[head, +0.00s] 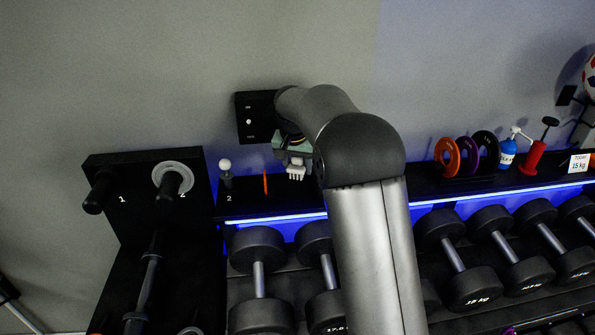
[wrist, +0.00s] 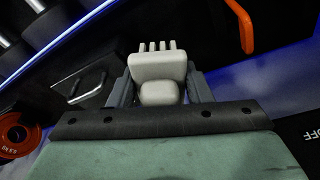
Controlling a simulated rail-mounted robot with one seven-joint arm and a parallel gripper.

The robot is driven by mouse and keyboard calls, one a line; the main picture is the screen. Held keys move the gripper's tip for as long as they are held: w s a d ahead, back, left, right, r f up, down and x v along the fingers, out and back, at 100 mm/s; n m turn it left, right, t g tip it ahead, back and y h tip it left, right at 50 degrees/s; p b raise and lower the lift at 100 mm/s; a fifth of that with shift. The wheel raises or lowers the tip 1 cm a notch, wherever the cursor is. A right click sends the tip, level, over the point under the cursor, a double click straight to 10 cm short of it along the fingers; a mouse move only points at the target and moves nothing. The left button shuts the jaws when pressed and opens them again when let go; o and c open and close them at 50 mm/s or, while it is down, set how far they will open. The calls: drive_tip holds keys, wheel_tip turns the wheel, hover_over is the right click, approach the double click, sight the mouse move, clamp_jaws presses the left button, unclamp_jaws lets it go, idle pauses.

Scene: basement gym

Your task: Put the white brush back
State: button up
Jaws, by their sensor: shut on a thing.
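The white brush (head: 296,173) hangs below my gripper (head: 294,160) in the head view, above the black shelf (head: 243,208). In the wrist view my gripper (wrist: 160,88) is shut on the white brush (wrist: 158,66), with one grey finger on each side of its rounded block. Several short prongs stick out from the brush's far end. A black plate with a thin metal wire loop (wrist: 92,88) lies left of the brush in the wrist view. I cannot tell whether the brush touches the shelf. My arm hides part of the shelf in the head view.
An orange upright piece (head: 265,182) and a white-topped item (head: 225,166) stand left of the brush. A black switch panel (head: 246,120) is on the wall behind. Upright rings (head: 446,156), a blue bottle (head: 507,152) and a red item (head: 532,158) stand right. Dumbbells (head: 259,252) sit below.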

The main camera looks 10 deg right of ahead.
drive_tip(key=x, duration=0.3)
drive_tip(key=shift+s+a+f, duration=0.15)
drive_tip(key=shift+s+a, duration=0.05)
drive_tip(key=shift+a, duration=0.05)
drive_tip(key=shift+f+b, duration=0.3)
drive_tip(key=shift+f, duration=0.3)
drive_tip(key=o, duration=1.3)
